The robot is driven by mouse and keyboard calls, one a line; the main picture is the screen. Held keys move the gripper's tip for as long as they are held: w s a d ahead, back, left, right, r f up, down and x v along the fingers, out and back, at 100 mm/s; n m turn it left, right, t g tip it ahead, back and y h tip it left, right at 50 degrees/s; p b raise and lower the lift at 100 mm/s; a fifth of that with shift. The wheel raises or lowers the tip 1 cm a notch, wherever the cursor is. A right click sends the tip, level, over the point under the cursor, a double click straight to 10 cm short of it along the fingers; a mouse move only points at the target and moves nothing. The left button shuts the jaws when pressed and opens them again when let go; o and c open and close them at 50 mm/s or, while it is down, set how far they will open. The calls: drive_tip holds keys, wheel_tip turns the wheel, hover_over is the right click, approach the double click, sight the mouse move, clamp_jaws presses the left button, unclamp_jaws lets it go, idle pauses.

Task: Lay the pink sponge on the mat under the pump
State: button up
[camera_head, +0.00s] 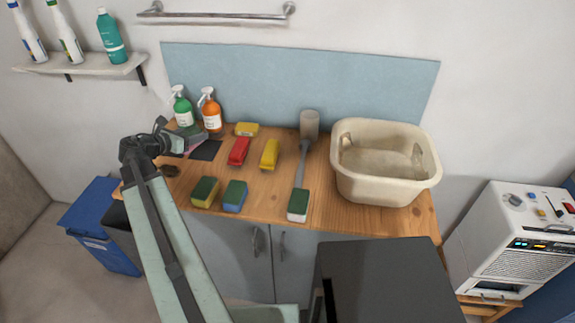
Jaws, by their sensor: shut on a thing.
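My gripper (184,137) is over the left back part of the wooden counter, in front of the spray bottles. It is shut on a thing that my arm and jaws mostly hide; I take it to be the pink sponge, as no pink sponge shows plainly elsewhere. A dark flat mat (207,150) lies on the counter just right of the gripper, partly covered at its left. A green pump bottle (183,109) and an orange one (211,115) stand behind it. Whether the held thing touches the counter or mat, I cannot tell.
Red (239,151) and yellow (269,154) sponges lie right of the mat. Green-topped sponges (205,192) lie in front. A brown scrubber (169,171) lies near the left edge. A long-handled tool (303,165) and a beige basin (384,190) are farther right.

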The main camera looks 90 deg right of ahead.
drive_tip(key=shift+w+a, duration=0.1)
drive_tip(key=shift+s+r, duration=0.2)
drive_tip(key=shift+s, duration=0.05)
hover_over(220, 154)
drive_tip(key=shift+m+g, duration=0.3)
wheel_tip(220, 154, down, 10)
drive_tip(key=b, duration=1)
drive_tip(key=shift+a+f, duration=0.15)
drive_tip(key=shift+f, duration=0.1)
drive_tip(key=o, duration=1)
drive_tip(key=shift+r, duration=0.1)
